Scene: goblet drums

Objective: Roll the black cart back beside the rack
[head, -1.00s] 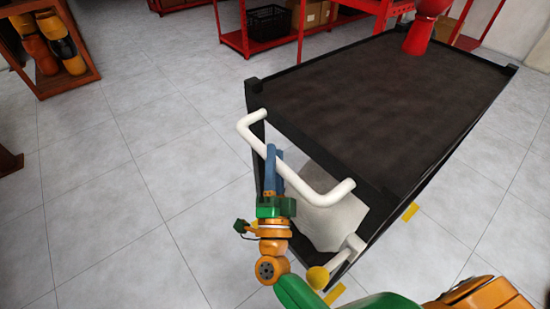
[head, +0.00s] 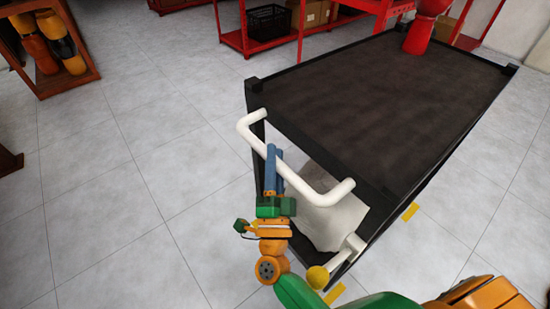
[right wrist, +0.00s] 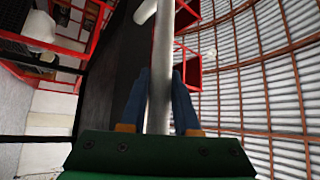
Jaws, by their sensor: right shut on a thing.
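The black cart (head: 385,95) stands on the tiled floor, with a flat dark top and a white tubular handle (head: 318,187) on its near left end. My right gripper (head: 272,160) is shut on the handle. In the right wrist view its blue fingers (right wrist: 158,100) lie on both sides of the pale handle bar (right wrist: 162,60). A red goblet drum (head: 420,35) stands on the far end of the cart top. The red rack (head: 300,25) is behind the cart, at the top of the head view. My left gripper does not show.
A wooden shelf (head: 88,75) with several orange and black drums stands at the upper left. A black crate (head: 268,20) sits on the red rack's lower shelf. Yellow marks (head: 410,212) lie on the floor along the cart's right side. The floor left of the cart is clear.

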